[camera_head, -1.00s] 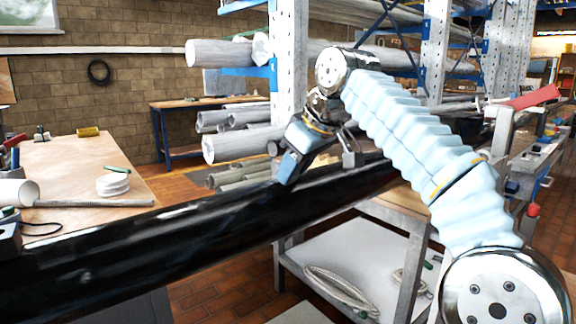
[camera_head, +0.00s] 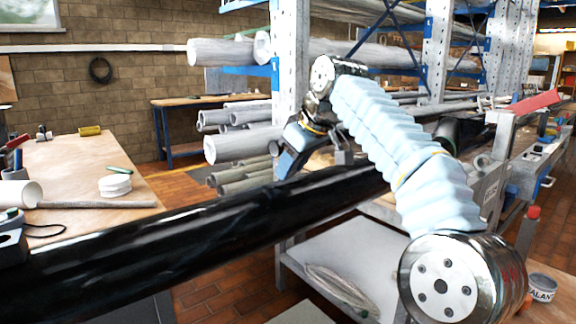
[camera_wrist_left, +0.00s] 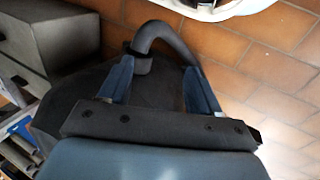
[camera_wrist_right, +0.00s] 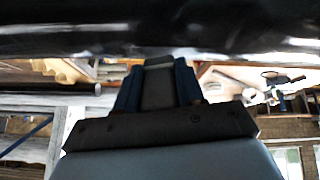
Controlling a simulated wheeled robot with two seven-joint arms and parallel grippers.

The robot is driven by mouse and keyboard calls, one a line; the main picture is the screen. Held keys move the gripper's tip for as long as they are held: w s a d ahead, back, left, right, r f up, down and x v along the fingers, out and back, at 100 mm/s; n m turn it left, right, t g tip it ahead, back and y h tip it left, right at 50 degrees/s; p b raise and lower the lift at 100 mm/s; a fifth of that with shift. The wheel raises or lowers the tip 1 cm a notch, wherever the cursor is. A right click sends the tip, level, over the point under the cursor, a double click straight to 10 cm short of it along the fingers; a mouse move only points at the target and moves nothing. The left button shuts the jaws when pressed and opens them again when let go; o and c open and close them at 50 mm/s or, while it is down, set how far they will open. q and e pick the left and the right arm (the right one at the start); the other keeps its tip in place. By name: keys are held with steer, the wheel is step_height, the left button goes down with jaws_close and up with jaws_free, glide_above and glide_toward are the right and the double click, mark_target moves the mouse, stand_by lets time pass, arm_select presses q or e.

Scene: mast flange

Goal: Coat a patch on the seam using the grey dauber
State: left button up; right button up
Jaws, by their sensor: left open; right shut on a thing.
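A long glossy black mast (camera_head: 150,245) runs across the head view from lower left to middle right. My right gripper (camera_head: 286,164) is at the mast's far side near the middle, its tips partly hidden. In the right wrist view it is shut on a grey block-like piece, the grey dauber (camera_wrist_right: 158,88), whose end is at or close to the dark mast surface (camera_wrist_right: 150,30); I cannot tell if they touch. I cannot make out the seam or any coating. My left gripper (camera_wrist_left: 160,88) shows only in its wrist view, open, with a curved grey handle-like part beyond its fingers.
A tin with "ALANT" lettering (camera_head: 541,287) stands at lower right. A wooden table (camera_head: 85,170) with a white roll and small tools is at left. A pipe rack (camera_head: 289,80) stands behind the mast. A shelf (camera_head: 335,265) with coiled rope lies below it.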

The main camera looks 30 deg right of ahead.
steer(key=shift+s+d+f+b, duration=0.1)
steer(key=shift+s+b, duration=0.45)
steer(key=shift+s, duration=1.45)
steer(key=shift+d+p, duration=0.35)
steer(key=shift+d, duration=0.55)
steer(key=shift+w, duration=0.5)
steer(key=shift+w+a+f, duration=0.1)
steer(key=shift+w+a, duration=0.05)
steer(key=shift+w, duration=1.45)
steer(key=shift+r, duration=1.55)
